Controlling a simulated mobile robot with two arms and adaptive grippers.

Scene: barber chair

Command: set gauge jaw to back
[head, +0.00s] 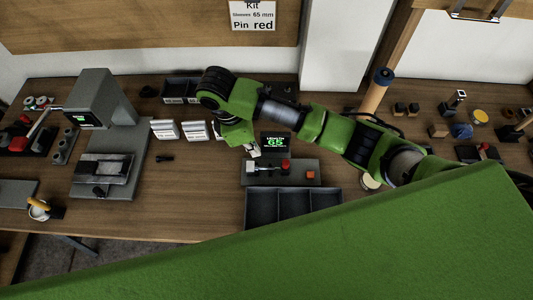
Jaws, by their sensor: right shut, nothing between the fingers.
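The gauge (300,181) is a dark grey block on the bench, with a small display (276,142) behind it showing green digits. A pale metal jaw or rod (264,167) lies along its top and ends in a red knob (286,163). An orange button or block (310,174) sits at its right. My right gripper (254,152) points down at the gauge's back left, just above or beside the jaw. It is shut with nothing in it. I cannot tell whether it touches the jaw. My left gripper is not in view.
A three-compartment dark tray (293,204) stands in front of the gauge. A grey machine (101,128) stands to the left, with white labelled cards (180,130) between. My right arm spans the bench from the right. Small parts and a wooden post (373,95) stand at right.

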